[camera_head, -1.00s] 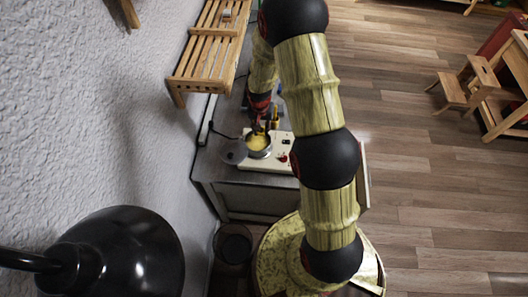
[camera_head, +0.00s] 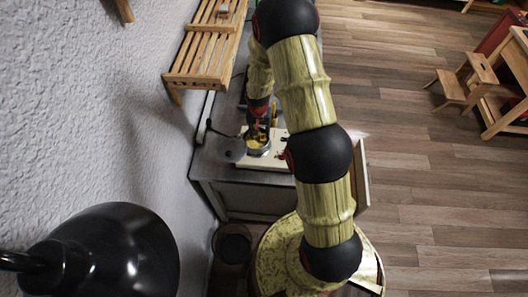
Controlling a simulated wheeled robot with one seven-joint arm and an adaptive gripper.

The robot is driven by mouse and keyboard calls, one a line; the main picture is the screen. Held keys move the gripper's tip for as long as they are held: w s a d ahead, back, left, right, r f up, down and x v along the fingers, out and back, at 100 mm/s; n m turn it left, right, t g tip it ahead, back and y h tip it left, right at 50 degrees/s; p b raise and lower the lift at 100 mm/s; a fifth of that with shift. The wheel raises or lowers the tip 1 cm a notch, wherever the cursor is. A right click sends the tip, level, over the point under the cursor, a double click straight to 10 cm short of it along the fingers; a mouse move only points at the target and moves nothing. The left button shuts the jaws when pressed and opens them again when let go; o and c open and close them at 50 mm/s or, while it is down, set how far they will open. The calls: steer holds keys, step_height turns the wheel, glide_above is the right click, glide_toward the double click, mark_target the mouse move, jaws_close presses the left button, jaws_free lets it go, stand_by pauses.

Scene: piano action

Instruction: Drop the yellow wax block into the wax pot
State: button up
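The wax pot (camera_head: 257,151) is a small round metal pot on a pale hot plate (camera_head: 247,162), on the grey counter at the left of my arm. Yellow shows inside the pot, but I cannot tell whether it is wax in the pot or the yellow block. My gripper (camera_head: 259,138) points down right over the pot's opening and covers its far side. Its fingers are small and dark, and I cannot tell whether they are open or shut. I cannot make out a separate yellow wax block.
A round grey lid or disc (camera_head: 232,149) is beside the pot on the left. A wooden slatted rack (camera_head: 208,45) is on the wall side above the counter. A black lamp (camera_head: 110,255) fills the lower left. A wooden step stool (camera_head: 465,84) stands on the floor at right.

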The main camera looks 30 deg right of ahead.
steer(key=shift+o, duration=0.8)
steer(key=shift+r, duration=0.6)
step_height(320, 180, up, 11)
steer(key=s, duration=0.1)
steer(key=shift+a+f, duration=0.15)
steer(key=shift+a, duration=0.25)
steer(key=shift+s, duration=0.1)
steer(key=s+a+r+n+t+b, duration=0.1)
steer(key=s+a+r+n+b, duration=0.1)
steer(key=s+b, duration=0.6)
steer(key=s+a+r+n+t+b, duration=0.2)
steer(key=s+a+b, duration=0.3)
steer(key=s+b, duration=0.3)
steer(key=s+a+r+n+t+b, duration=0.1)
steer(key=s+a+r+n+b, duration=0.1)
steer(key=s+b, duration=0.6)
steer(key=shift+s+a+r+n+y, duration=0.4)
steer(key=shift+s+a, duration=0.4)
steer(key=shift+s, duration=0.15)
